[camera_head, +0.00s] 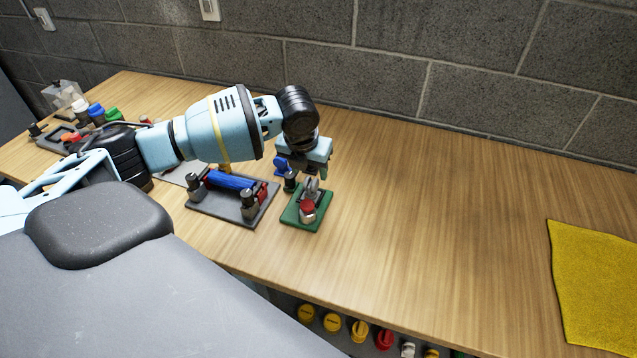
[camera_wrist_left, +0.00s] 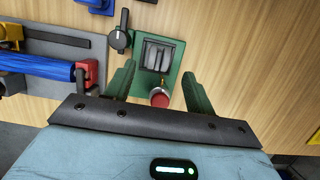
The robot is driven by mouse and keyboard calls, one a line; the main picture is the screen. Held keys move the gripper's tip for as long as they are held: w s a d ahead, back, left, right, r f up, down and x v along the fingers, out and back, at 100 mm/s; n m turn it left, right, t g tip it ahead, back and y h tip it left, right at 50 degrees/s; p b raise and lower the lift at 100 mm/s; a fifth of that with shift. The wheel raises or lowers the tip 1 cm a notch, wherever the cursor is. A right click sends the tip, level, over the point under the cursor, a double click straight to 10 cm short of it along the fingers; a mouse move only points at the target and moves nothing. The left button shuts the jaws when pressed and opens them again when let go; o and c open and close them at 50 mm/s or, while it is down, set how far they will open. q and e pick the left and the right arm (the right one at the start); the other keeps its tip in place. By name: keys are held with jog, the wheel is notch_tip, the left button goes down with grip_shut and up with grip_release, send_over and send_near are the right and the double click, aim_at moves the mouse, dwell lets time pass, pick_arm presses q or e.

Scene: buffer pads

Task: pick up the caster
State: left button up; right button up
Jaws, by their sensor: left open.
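A small grey metal piece with a red round cap, which I take for the caster (camera_head: 309,207), stands on a green plate (camera_head: 293,217) near the middle of the table. In the left wrist view the caster (camera_wrist_left: 158,54) shows as a ribbed dark grey block, with the red cap at its near end, on the green plate (camera_wrist_left: 171,75). My left gripper (camera_head: 307,172) is just above the plate, pointing down. Its green fingers (camera_wrist_left: 158,72) are open, one on each side of the caster, apparently not touching it. My right gripper is not in view.
Left of the green plate is a grey fixture (camera_head: 228,208) with a blue roller (camera_head: 230,181) and upright posts. A dark knob (camera_wrist_left: 121,38) stands close beside the caster. Coloured caps (camera_head: 97,112) are at the far left. A yellow cloth (camera_head: 595,285) lies right; between is clear table.

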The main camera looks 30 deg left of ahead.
aim_at(311, 180)
pick_arm(q)
jog(key=shift+s+f, duration=0.25)
jog(key=shift+s, duration=0.05)
jog(key=shift+x, duration=0.95)
jog(key=shift+w+f, duration=0.15)
jog(key=shift+f, duration=0.3)
jog(key=x, duration=0.4)
jog(key=shift+w+a+f+b, duration=0.1)
jog(key=shift+w+f+b, duration=0.05)
jog(key=shift+w+b, duration=0.15)
jog(key=shift+s, duration=0.1)
jog(key=c, duration=1.1)
jog(key=shift+c, duration=0.4)
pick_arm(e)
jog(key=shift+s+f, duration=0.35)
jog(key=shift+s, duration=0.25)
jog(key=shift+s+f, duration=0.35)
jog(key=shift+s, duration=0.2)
